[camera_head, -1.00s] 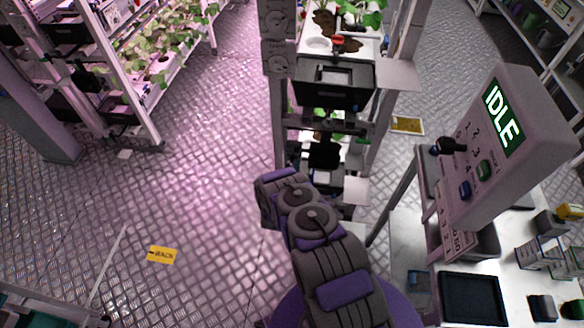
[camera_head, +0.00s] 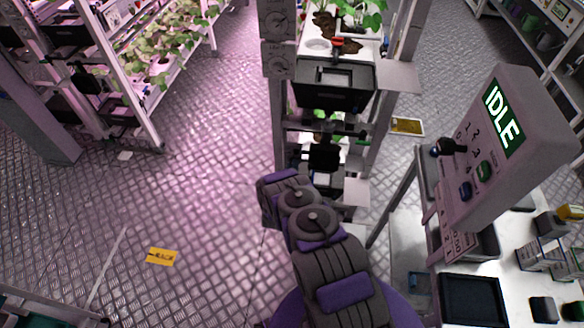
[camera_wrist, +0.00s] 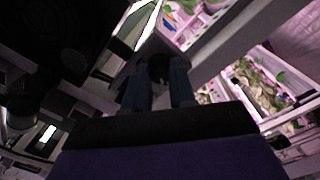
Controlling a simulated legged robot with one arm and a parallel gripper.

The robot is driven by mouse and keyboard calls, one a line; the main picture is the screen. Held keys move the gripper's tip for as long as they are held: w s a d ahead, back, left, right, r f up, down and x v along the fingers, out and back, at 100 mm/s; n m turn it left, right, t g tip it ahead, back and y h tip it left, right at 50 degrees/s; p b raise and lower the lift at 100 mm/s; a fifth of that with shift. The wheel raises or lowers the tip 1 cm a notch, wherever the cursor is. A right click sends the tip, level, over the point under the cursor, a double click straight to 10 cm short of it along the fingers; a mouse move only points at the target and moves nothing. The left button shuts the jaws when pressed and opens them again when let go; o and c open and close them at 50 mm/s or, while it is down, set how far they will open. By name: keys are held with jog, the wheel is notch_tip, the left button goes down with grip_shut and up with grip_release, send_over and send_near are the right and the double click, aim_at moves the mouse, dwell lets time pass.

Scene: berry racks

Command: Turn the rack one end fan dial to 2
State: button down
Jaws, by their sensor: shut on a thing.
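My gripper (camera_wrist: 160,88) shows in the wrist view as two dark blue fingers, closed around a dark round knob (camera_wrist: 158,68) on a grey surface. The knob's marks and setting cannot be read. It looks like a dial, but which one I cannot tell for certain. In the head view my arm reaches toward the lower end of the middle rack (camera_head: 279,110), and its own links hide the gripper. Two grey dial plates, an upper one (camera_head: 277,20) and a lower one (camera_head: 278,60), sit on that rack's left post, too small to read.
A control box (camera_head: 525,140) with an "IDLE" screen stands over a white bench (camera_head: 510,290) at right. A planted rack (camera_head: 140,95) stands at left. A yellow floor label (camera_head: 161,256) lies at lower left. The metal floor between is clear.

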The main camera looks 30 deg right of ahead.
dwell(0.3)
jog(key=m+p, duration=0.1)
jog(key=m, duration=0.4)
jog(key=m+p, duration=0.1)
jog(key=m, duration=0.5)
jog(key=shift+a+f+y, duration=0.15)
jog(key=shift+f+y, duration=0.05)
jog(key=shift+y, duration=0.1)
jog(key=shift+m, duration=0.4)
jog(key=c, duration=1.2)
grip_release()
jog(key=shift+o, duration=1.4)
jog(key=shift+r, duration=0.15)
